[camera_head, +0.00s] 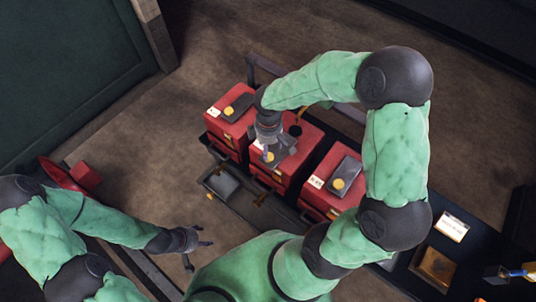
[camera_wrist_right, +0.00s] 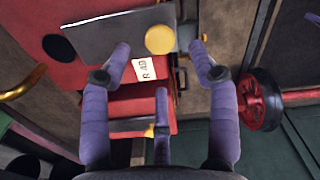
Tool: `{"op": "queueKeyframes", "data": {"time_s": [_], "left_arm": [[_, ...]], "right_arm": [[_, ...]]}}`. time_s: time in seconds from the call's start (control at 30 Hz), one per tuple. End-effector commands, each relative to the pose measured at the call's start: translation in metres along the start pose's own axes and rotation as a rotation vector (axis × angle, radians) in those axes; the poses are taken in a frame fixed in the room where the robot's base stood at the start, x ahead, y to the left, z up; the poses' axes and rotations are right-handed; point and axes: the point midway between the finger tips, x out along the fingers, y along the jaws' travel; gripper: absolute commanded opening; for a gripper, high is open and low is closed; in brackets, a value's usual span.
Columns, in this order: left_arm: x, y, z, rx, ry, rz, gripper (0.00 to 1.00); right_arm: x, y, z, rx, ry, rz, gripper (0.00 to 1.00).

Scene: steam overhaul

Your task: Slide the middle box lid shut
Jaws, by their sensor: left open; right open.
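The middle red box (camera_head: 308,138) stands between two similar boxes. Its grey sliding lid (camera_head: 283,150), with a yellow knob (camera_head: 269,157), lies toward the box's near side. A dark round hole (camera_head: 295,131) shows in the box top beside the lid; in the right wrist view the hole (camera_wrist_right: 58,47) is at the left. My right gripper (camera_head: 266,147) is over the lid. In the wrist view its purple fingers are spread, with the lid (camera_wrist_right: 115,35) and knob (camera_wrist_right: 160,39) just beyond the fingertips; contact cannot be told. My left gripper (camera_head: 197,246) is open and empty, lower left.
The left box (camera_head: 232,129) and right box (camera_head: 318,194) have dark lids with yellow knobs. A small open grey tray (camera_head: 220,182) sits in front of the boxes. A red wheel (camera_head: 66,176) is at the left. A framed plate (camera_head: 434,266) lies lower right.

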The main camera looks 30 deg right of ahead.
Motion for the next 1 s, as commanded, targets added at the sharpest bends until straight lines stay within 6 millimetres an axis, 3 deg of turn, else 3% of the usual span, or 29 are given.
{"op": "queueKeyframes", "data": {"time_s": [0.1,0.3,0.77,0.9,0.97,1.0], "left_arm": [[0.006,-0.002,0.0,0.0,0.0,0.0,0.6],[0.011,-0.004,0.0,0.0,0.0,0.0,0.6],[0.013,-0.005,-0.001,0.0,0.0,0.0,0.6],[0.013,-0.005,-0.001,0.0,0.0,0.0,0.6],[0.013,-0.005,-0.001,0.0,0.0,0.0,0.6],[0.013,-0.005,-0.001,0.0,0.0,0.0,0.6]], "right_arm": [[0.024,0.0,0.0,0.001,-0.001,-0.002,0.6],[0.048,0.0,0.0,0.001,0.001,-0.001,0.6],[0.057,0.0,-0.001,0.001,0.002,0.001,0.6],[0.057,0.0,-0.001,0.001,0.002,0.001,0.21],[0.057,0.0,-0.001,0.001,0.002,0.001,0.04],[0.057,0.0,-0.001,0.001,0.002,0.001,0.0]]}}
